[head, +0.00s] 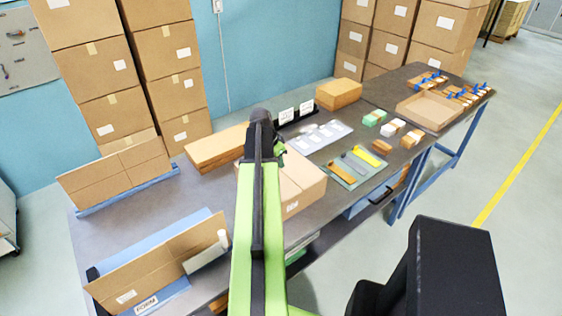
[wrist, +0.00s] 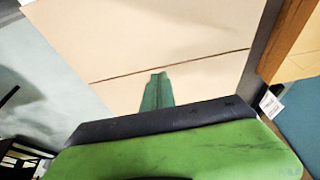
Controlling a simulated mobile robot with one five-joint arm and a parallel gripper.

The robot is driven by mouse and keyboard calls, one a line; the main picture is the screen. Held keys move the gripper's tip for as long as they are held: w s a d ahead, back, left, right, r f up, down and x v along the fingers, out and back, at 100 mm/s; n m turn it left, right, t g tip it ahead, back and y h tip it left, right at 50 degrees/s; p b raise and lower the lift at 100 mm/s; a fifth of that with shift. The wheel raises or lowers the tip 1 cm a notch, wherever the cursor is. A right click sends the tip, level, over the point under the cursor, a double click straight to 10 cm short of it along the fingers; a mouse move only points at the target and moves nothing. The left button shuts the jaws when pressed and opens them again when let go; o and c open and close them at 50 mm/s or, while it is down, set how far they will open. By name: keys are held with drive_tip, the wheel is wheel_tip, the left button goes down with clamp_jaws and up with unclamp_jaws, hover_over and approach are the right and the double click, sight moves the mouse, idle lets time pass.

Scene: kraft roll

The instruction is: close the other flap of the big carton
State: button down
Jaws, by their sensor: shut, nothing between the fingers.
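The big carton (head: 302,182) stands on the workbench, partly hidden behind my arm in the head view. It is tan with a white label on its front. In the wrist view its pale top (wrist: 190,30) fills most of the picture, with a dark, narrow seam running across it. The top panels on both sides of the seam look flat; the far-left part is hidden in the head view. My gripper (wrist: 157,78) is shut and empty, over the carton top with its tip near the seam. I cannot tell whether it touches the cardboard.
A long low carton (head: 215,149) lies just behind and left of the big carton. Flat cardboard stands in blue racks (head: 130,198) at the left. Stacked cartons (head: 165,70) line the wall.

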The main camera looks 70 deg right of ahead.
drive_tip(key=s+d+p+v, duration=0.1)
drive_tip(key=p+v, duration=1.2)
drive_tip(key=shift+d+r, duration=0.3)
drive_tip(key=shift+r, duration=0.35)
drive_tip(key=shift+s, duration=0.1)
